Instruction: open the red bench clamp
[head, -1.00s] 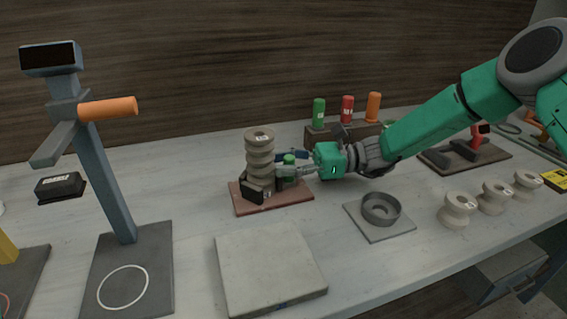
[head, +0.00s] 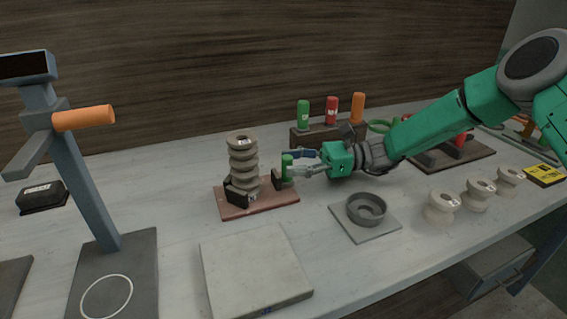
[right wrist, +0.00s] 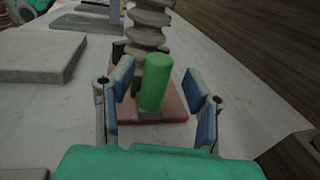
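A clamp with a reddish base plate (head: 262,204) stands mid-bench. A black jaw (head: 236,195) touches the left of a ribbed clay column (head: 243,165) standing upright on it. A dark right jaw (head: 279,179) bears a green handle (head: 287,166) and stands apart from the column. My right gripper (head: 291,163) is open around the green handle. In the right wrist view the handle (right wrist: 155,80) stands between the blue finger pads, with gaps on both sides. My left gripper is not in view.
A second clamp on a dark brown board (head: 480,155) with a red handle (head: 460,140) is at the back right, partly behind my arm. A block (head: 310,137) carries green, red and orange cylinders. A grey slab (head: 255,270), a round dish (head: 366,209) and several spools (head: 441,206) stand in front.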

